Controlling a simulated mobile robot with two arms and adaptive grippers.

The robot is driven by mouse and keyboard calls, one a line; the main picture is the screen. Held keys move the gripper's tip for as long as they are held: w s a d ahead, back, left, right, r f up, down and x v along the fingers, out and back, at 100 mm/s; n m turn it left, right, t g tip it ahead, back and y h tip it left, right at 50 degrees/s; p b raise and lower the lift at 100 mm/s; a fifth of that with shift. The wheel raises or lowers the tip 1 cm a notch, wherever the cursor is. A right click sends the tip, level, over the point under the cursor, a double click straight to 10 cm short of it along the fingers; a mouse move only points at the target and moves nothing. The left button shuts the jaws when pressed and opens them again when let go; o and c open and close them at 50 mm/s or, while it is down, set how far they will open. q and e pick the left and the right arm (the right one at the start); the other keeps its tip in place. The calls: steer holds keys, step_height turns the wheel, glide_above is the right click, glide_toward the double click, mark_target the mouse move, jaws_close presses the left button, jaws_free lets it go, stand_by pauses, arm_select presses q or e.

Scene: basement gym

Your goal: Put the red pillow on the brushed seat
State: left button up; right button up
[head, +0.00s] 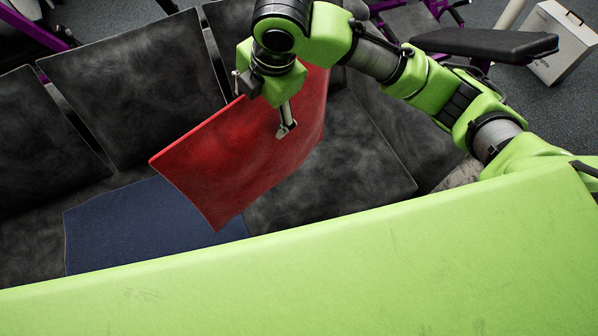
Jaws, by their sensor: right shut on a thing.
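The red pillow (215,165) is a flat, square cushion, held tilted up on edge above the dark seats. My right gripper (284,122) comes down from the top and is shut on its upper part. One finger shows against the red face and the other is hidden. The dark grey seat has a mottled, brushed look; a bare part of it (340,175) shows to the right of the pillow. I cannot tell whether the pillow's lower corner touches anything. My left gripper is not in view.
A flat blue cushion or cloth (135,225) lies on the seat to the left, partly behind the pillow. Dark backrests (130,85) stand behind. A padded bench (485,43) with purple framing and a white box (550,42) are at the upper right.

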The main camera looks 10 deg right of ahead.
mark_target(309, 77)
steer(key=shift+w+d+f, duration=0.1)
steer(key=shift+w, duration=0.25)
steer(key=w+d+f+p, duration=0.2)
steer(key=w+d+f, duration=0.7)
steer(key=f, duration=0.3)
steer(key=shift+w+d+f+n+p, duration=0.15)
steer(key=shift+w+f+n+p, duration=0.15)
steer(key=shift+f, duration=0.15)
steer(key=o, duration=2)
steer(key=shift+s, duration=0.1)
steer(key=shift+o, duration=0.2)
steer(key=v, duration=1.2)
steer(key=shift+b, duration=0.3)
